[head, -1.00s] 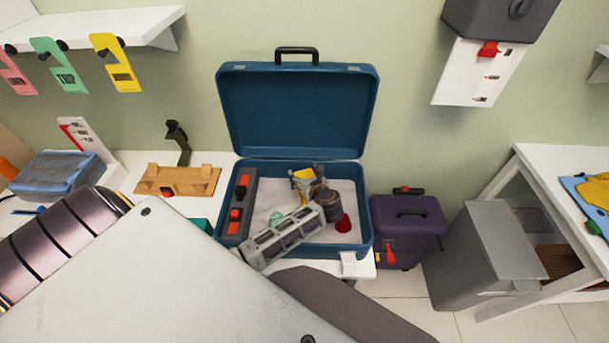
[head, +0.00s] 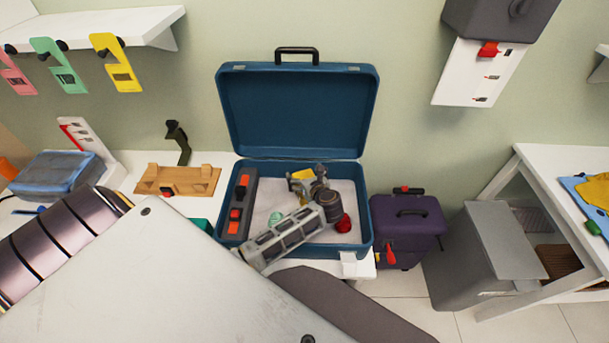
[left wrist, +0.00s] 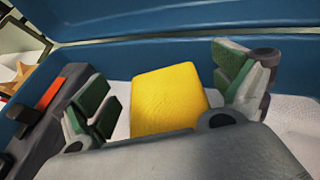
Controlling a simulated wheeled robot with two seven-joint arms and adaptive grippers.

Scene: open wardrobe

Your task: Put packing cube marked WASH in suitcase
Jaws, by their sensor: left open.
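The open blue suitcase (head: 297,115) stands on the white table, its lid up against the wall. A yellow block-like item (head: 301,174) lies inside it on the pale lining; it also shows in the left wrist view (left wrist: 168,100). No WASH marking can be read on it. My left gripper (head: 306,184) is down inside the suitcase over the yellow item. In the left wrist view its green-padded fingers (left wrist: 170,88) are spread on either side of the item, with visible gaps. My right gripper is not in view.
A dark organiser with red parts (head: 240,205) lies along the suitcase's left side. A red round item (head: 343,224) and a small green one (head: 276,218) are also inside. A grey-blue mesh pouch (head: 55,170) lies at left. A purple case (head: 407,225) stands at right.

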